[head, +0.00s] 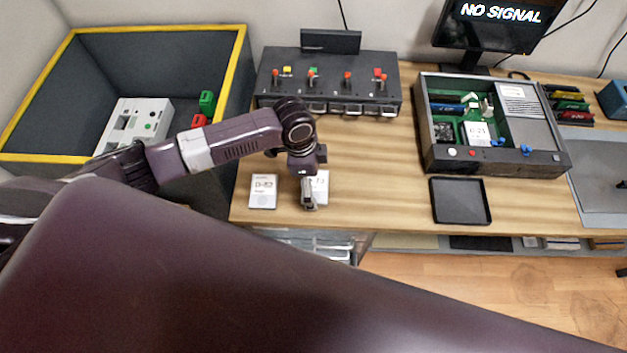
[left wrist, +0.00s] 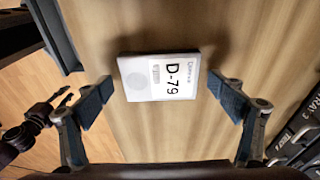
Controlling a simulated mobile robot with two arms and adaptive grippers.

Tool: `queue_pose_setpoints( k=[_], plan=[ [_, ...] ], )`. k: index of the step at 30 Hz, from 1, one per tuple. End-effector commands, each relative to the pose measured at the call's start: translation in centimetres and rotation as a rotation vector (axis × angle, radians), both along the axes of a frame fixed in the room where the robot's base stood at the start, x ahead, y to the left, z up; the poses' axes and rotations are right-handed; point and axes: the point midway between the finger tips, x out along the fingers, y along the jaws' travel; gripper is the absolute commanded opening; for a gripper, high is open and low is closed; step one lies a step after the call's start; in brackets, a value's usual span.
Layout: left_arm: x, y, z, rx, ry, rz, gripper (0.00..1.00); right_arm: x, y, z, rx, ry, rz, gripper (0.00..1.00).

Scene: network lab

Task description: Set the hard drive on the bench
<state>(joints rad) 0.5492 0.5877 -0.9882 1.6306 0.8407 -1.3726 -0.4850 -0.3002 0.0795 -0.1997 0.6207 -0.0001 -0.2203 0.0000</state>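A white hard drive labelled D-79 (left wrist: 145,78) lies flat on the bench (left wrist: 150,130) between the fingers of my left gripper (left wrist: 160,84), with a gap on each side. The fingers are open and hold nothing. In the head view my left gripper (head: 309,194) hangs over this drive (head: 321,186) near the bench's (head: 385,180) front left edge and hides part of it. A second white drive (head: 262,191), apparently D-83, lies just left of it. My right gripper (left wrist: 62,98) seems to show small in the left wrist view, over the floor, its fingers apart.
A dock (head: 330,84) with several levers and bays stands behind. An open chassis (head: 548,150) holding another labelled drive (head: 477,133) and a black tray (head: 460,200) are to the right. A yellow-rimmed bin (head: 243,60) is at left. Bench between dock and tray is clear.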

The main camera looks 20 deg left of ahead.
Motion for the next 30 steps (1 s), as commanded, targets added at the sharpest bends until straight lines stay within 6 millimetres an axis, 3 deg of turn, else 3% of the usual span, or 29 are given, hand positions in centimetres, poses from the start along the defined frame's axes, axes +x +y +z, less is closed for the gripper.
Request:
queue_pose_setpoints(
  k=[11,24,30],
  plan=[
    [0.0,0.1,0.7,0.001,-0.001,0.000,0.90,0.0,0.0,0.0,0.000,0.000,0.000,0.24],
    [-0.2,1.3,9.2,-0.001,-0.004,-0.001,0.90,0.0,0.0,-0.9,0.000,0.000,0.000,0.24],
    [-0.4,1.7,11.7,0.001,-0.002,0.000,0.90,0.0,0.0,-1.1,0.000,0.000,0.000,0.24]
  ],
)
